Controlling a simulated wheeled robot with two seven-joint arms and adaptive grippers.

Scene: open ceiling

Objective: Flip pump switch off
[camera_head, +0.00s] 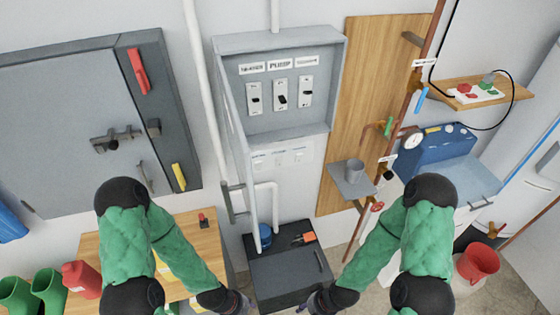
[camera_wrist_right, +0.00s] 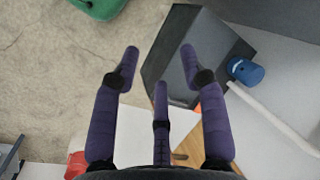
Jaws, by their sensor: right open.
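The pump switch (camera_head: 280,95) is the middle of three switches in an open grey box (camera_head: 334,88) on the wall, under a label (camera_head: 279,64) reading PUMP. It has a dark lever on a pale plate; I cannot tell clearly which way it is set. My left gripper (camera_head: 243,303) is at the bottom edge in the head view, well below the box, and its fingers are mostly cut off. My right gripper (camera_wrist_right: 158,62) is open and empty in the wrist view, with its fingers spread. It is also low in the head view, far from the switch.
Another switch (camera_head: 253,97) and a third (camera_head: 305,91) flank the pump switch. A dark cabinet (camera_head: 290,278) stands below the box, with a blue cup (camera_head: 265,235) on it. A wooden board (camera_head: 350,110) with pipes is to the right. A grey cabinet (camera_head: 70,110) hangs left.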

